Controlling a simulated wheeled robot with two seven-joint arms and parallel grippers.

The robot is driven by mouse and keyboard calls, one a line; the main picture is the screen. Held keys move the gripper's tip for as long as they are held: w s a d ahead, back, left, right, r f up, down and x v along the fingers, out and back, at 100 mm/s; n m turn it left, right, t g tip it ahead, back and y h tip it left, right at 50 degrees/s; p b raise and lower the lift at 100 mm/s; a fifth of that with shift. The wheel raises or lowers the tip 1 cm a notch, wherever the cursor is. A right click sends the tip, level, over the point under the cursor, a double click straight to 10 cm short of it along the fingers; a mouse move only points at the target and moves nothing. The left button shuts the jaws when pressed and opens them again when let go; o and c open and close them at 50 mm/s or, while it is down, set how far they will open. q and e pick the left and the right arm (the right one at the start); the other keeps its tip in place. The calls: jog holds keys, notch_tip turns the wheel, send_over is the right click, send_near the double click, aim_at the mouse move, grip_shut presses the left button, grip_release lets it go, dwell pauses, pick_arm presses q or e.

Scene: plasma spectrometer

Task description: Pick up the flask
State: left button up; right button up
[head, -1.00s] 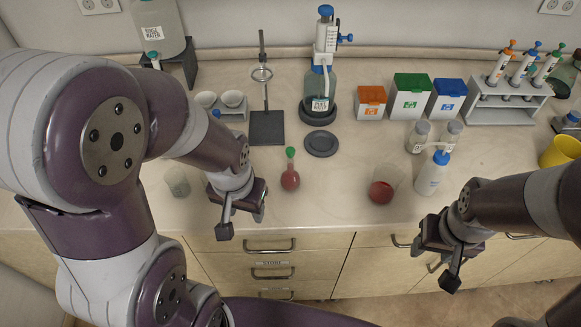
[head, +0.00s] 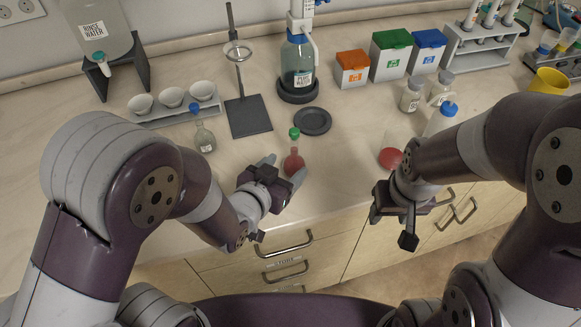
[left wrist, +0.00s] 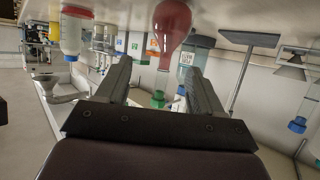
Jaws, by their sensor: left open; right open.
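A round flask with red liquid and a green stopper (head: 293,160) stands upright near the counter's front edge. My left gripper (head: 284,169) is open and low at the flask, with its fingers pointing toward it. In the left wrist view, which looks upside down, the red flask body (left wrist: 170,32) and green stopper show between the two spread fingers (left wrist: 160,85). I cannot tell whether they touch the flask. A second flask with a blue stopper (head: 204,137) stands further left. My right gripper (head: 397,220) is open and empty in front of the counter.
A dark round plate (head: 312,121) and a ring stand (head: 249,116) are behind the flask. Drawers with handles (head: 285,245) lie below the counter edge.

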aim_at(292, 158)
pick_arm(q)
jog(key=x, duration=0.7)
jog(key=shift+w+a+f, duration=0.2)
jog(key=shift+w+a, duration=0.1)
jog(key=shift+s+a+r, duration=0.1)
jog(key=shift+s, duration=0.05)
jog(key=c, duration=1.2)
